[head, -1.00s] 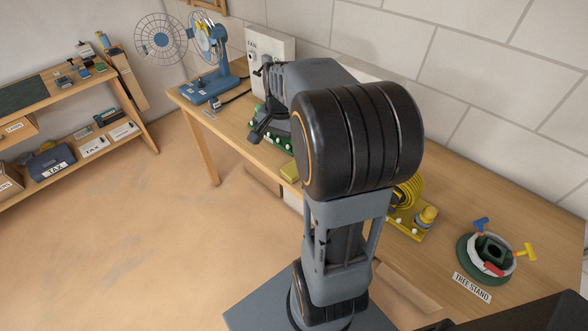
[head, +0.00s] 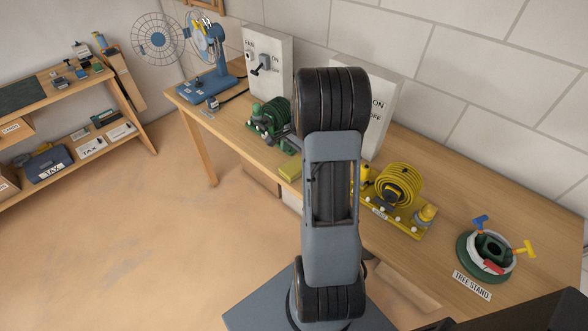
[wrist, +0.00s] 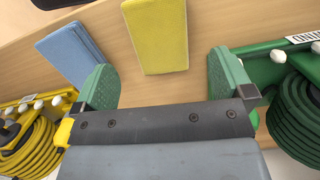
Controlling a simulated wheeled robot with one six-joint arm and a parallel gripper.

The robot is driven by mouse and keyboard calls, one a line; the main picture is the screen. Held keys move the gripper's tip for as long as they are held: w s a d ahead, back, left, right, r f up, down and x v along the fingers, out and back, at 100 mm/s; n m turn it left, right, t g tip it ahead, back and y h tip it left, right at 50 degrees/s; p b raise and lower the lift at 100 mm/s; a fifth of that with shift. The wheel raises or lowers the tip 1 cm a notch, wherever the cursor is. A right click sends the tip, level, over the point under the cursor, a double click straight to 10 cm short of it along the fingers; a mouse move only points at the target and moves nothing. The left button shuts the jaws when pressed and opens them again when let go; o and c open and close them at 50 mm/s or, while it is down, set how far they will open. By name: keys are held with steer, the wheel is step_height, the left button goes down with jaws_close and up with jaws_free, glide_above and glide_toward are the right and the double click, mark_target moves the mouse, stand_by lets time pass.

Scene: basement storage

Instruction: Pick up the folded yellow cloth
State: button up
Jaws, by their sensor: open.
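The folded yellow cloth (wrist: 155,37) lies flat on the wooden table in the wrist view, ahead of my gripper (wrist: 164,78). Its near end reaches toward the gap between my two green-padded fingers. My gripper is open, with nothing between the fingers that I can see it hold. In the head view the yellow cloth (head: 290,171) shows at the table's front edge, just left of my arm, partly hidden by it. My gripper is hidden behind my arm there.
A folded blue cloth (wrist: 74,55) lies left of the yellow one, close to my left finger. A green reel (head: 273,119) and a yellow reel (head: 398,187) flank this spot. White switch boxes (head: 268,63) stand behind. A tree stand (head: 487,252) is at right.

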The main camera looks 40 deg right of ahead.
mark_target(294, 166)
steer(key=shift+a+f, duration=0.2)
steer(key=shift+f, duration=0.65)
steer(key=shift+a+f, duration=0.2)
steer(key=shift+f, duration=0.7)
steer(key=shift+a+f, duration=0.2)
steer(key=shift+f, duration=0.65)
steer(key=c, duration=1)
